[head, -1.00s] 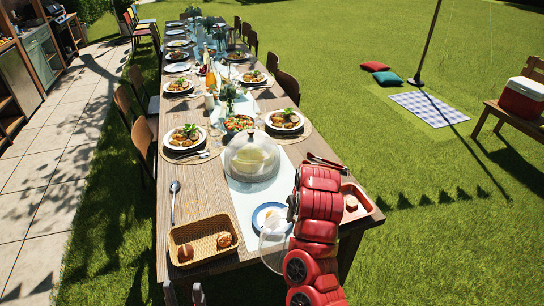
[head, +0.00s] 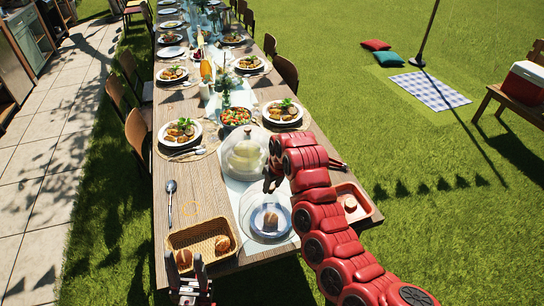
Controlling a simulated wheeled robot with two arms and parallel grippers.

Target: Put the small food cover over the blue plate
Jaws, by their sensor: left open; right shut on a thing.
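The small food cover (head: 252,228) is a clear dome near the front end of the table. In the head view it surrounds the blue plate (head: 270,231), which shows through it with a piece of food on it. I cannot tell whether the cover's rim touches the table or hangs just above it. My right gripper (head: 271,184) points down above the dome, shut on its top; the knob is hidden. My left gripper (head: 190,278) is open and empty at the bottom edge, in front of the wicker basket.
A larger clear cover (head: 245,150) stands just behind. The wicker basket (head: 187,237) with rolls is left of the blue plate. A red tray (head: 363,208) with a bun is to the right, partly behind my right arm. A spoon (head: 171,197) lies at the left edge. Plates of food stand farther back.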

